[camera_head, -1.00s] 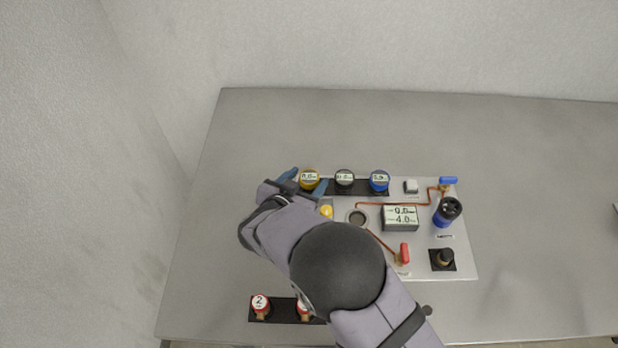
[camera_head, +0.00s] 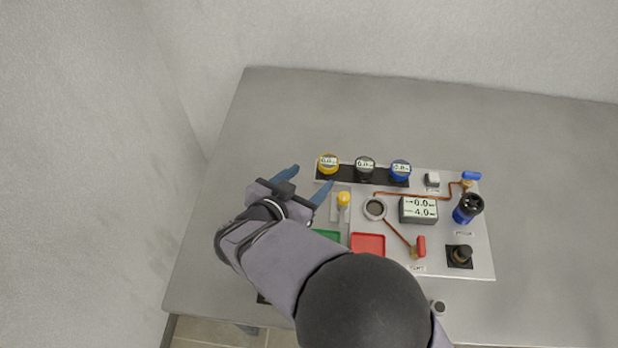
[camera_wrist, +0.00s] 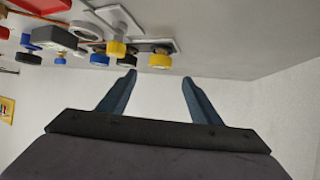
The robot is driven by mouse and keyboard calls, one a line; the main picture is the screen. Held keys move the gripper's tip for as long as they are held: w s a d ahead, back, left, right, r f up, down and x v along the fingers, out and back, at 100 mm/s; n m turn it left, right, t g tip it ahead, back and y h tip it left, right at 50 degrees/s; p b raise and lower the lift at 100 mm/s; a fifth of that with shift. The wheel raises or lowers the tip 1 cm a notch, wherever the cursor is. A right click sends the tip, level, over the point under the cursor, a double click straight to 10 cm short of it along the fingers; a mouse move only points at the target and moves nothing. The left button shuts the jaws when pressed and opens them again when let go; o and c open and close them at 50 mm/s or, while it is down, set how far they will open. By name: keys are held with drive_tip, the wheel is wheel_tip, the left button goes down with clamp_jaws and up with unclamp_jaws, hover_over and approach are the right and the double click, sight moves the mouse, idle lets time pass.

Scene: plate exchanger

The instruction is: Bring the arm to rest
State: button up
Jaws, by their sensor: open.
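My gripper (camera_head: 308,185) is open and empty, its two blue fingers spread apart just left of the panel, by the yellow-capped gauge (camera_head: 328,163). In the wrist view the gripper (camera_wrist: 160,85) also shows open with nothing between its fingers. My arm covers the front left of the table. The yellow-capped gauge shows in the wrist view (camera_wrist: 160,58) beyond the fingers, apart from them.
A dark gauge (camera_head: 365,167) and a blue gauge (camera_head: 400,171) stand in a black rack. The panel (camera_head: 480,240) holds a display (camera_head: 418,209), a red valve handle (camera_head: 421,245), and green (camera_head: 326,234) and red (camera_head: 368,244) trays. The table (camera_head: 540,200) is clear at right.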

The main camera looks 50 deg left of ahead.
drive_tip(key=shift+w, duration=0.1)
